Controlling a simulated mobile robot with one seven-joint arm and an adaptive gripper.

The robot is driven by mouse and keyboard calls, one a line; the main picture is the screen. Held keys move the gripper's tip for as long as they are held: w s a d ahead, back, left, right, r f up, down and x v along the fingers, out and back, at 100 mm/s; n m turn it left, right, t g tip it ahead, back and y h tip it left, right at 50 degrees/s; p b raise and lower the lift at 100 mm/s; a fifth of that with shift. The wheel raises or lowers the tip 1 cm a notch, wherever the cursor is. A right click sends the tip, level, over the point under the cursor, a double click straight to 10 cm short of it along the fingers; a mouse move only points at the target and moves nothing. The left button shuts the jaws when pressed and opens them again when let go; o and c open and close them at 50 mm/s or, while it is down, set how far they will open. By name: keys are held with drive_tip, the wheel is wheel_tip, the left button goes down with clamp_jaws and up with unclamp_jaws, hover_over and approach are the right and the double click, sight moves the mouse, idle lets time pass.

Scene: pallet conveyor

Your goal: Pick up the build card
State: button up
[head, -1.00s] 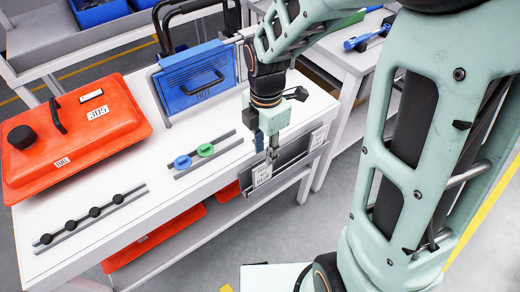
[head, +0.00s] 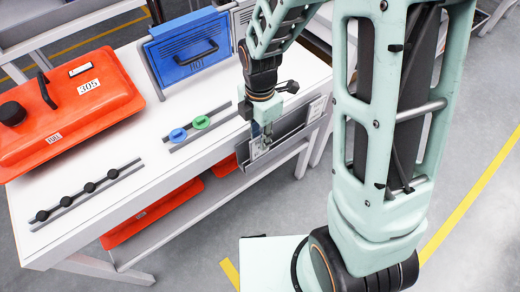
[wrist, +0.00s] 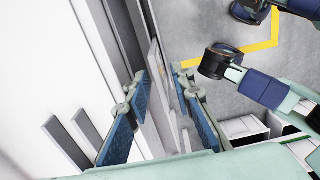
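The build card (head: 256,149) is a small white printed card standing in a grey holder (head: 287,134) on the table's front edge. My gripper (head: 264,136) points down at the card's top, and its fingers hide part of the card. In the wrist view, my gripper's two blue-padded fingers (wrist: 161,88) stand apart, one on each side of the thin upright plates at the holder. The gap between the fingers looks wider than the plates. The card is seen nearly edge-on there, and contact with either pad cannot be made out.
Another white card (head: 316,108) sits at the holder's right end. A blue panel (head: 186,50), a rail with green and blue knobs (head: 201,122), a rail with black knobs (head: 90,188) and a red cover (head: 70,120) occupy the white table (head: 140,215).

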clamp_jaws()
